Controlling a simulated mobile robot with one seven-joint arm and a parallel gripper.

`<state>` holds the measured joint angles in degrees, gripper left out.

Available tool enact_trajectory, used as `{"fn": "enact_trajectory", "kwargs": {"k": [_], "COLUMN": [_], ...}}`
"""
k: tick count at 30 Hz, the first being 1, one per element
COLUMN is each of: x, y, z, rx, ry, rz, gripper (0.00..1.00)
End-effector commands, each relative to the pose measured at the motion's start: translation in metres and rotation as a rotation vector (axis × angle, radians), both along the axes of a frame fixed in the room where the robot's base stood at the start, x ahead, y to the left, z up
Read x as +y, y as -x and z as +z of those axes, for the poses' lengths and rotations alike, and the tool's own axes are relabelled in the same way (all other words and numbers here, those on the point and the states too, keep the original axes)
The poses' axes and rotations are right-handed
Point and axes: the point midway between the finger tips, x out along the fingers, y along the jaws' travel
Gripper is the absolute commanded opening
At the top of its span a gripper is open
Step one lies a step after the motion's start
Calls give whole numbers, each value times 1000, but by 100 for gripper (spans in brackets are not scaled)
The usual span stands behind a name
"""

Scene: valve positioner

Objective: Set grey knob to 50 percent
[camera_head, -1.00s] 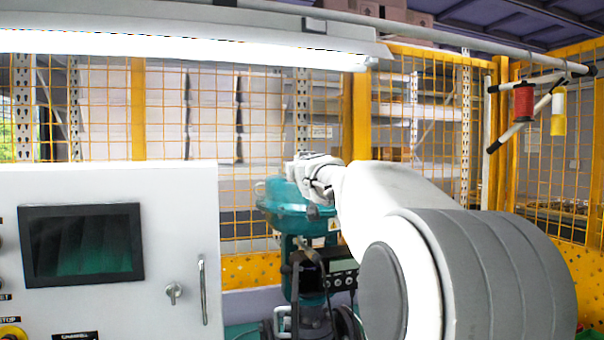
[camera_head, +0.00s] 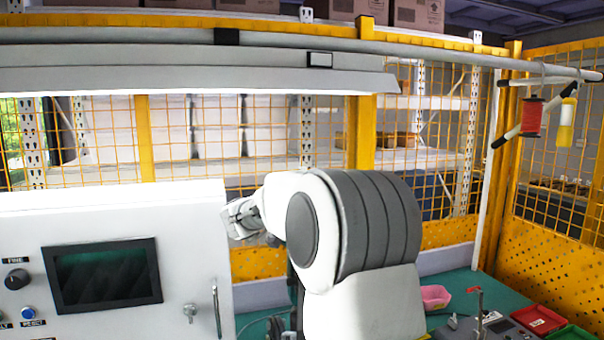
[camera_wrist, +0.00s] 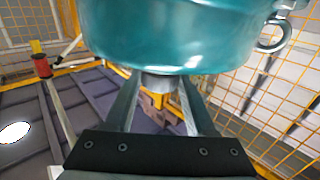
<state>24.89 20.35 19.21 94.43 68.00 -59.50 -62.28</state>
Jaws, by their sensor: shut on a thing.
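In the wrist view a large teal valve body (camera_wrist: 185,38) fills the top. A short grey round knob (camera_wrist: 158,83) sticks out from its near face. The two fingers of my gripper (camera_wrist: 159,92) stand on either side of this knob and are shut on it. How far the knob is turned cannot be read, and no scale or percent reading is visible. In the head view my arm hides the valve body and the knob.
A white control cabinet (camera_head: 110,210) with a dark screen (camera_head: 102,277) stands at left. A lamp bar (camera_head: 200,68) hangs overhead. Yellow mesh fencing (camera_head: 560,190) closes the back.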

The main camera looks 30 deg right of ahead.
Motion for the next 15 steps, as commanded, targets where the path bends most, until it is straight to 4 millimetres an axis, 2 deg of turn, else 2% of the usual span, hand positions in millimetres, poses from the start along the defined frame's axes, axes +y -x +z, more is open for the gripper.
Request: {"fn": "enact_trajectory", "kwargs": {"k": [15], "x": [0], "y": [-2], "z": [-1], "rx": [5], "ry": [0], "rz": [-163], "gripper": [0]}}
